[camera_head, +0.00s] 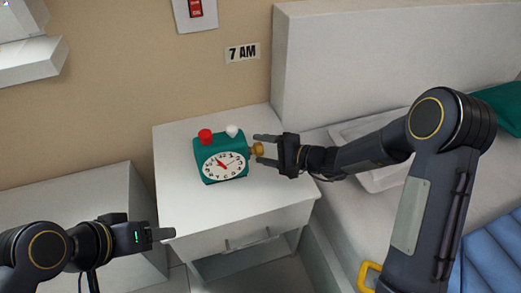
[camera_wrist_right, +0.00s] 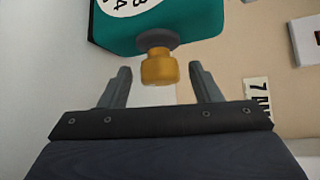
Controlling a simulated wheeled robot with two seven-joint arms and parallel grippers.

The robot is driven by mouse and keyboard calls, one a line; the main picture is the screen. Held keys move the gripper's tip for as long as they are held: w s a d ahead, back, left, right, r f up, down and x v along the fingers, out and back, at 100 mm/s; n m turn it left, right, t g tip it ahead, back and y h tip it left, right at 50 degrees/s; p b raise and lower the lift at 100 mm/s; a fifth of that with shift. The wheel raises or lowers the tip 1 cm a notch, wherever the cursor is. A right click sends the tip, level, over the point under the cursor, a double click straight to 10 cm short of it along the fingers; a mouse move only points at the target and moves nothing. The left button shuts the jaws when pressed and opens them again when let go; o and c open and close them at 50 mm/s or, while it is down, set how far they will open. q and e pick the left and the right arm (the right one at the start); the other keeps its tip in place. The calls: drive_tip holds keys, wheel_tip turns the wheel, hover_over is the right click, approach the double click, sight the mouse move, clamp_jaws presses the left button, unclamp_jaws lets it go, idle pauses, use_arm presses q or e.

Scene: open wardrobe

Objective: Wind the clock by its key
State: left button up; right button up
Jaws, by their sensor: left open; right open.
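A teal clock (camera_head: 221,158) with a white dial, a red button and a white button on top stands on the white nightstand. Its brass-coloured key (camera_head: 257,149) sticks out from its right side. In the right wrist view the key (camera_wrist_right: 159,67) lies between the spread fingers, near their tips, with a gap on both sides. My right gripper (camera_head: 262,149) is open around the key and does not visibly touch it. My left gripper (camera_head: 163,234) is open and empty, low at the left, in front of the nightstand and well away from the clock.
The nightstand (camera_head: 180,206) has bare room in front of the clock and a drawer with a handle below. A sign reading 7 AM (camera_head: 242,52) and a red switch (camera_head: 196,9) are on the wall. A bed with a white tray (camera_head: 372,178) is at the right.

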drive_tip(key=shift+w+a+f, duration=0.15)
drive_tip(key=shift+w+a, duration=0.1)
drive_tip(key=shift+a, duration=0.25)
drive_tip(key=c, duration=1)
drive_tip(key=shift+r+m+g+p, duration=0.25)
drive_tip(key=shift+m+g+p, duration=0.05)
drive_tip(key=shift+p, duration=0.7)
drive_tip(key=m+g+h+p, duration=0.2)
drive_tip(key=g+p, duration=0.1)
drive_tip(key=p, duration=0.5)
drive_tip(key=shift+r+p, duration=0.15)
drive_tip(key=shift+p, duration=0.2)
drive_tip(key=shift+f+m+g+h+p, duration=0.3)
drive_tip(key=shift+m+g+h+p, duration=0.1)
drive_tip(key=shift+p, duration=0.6)
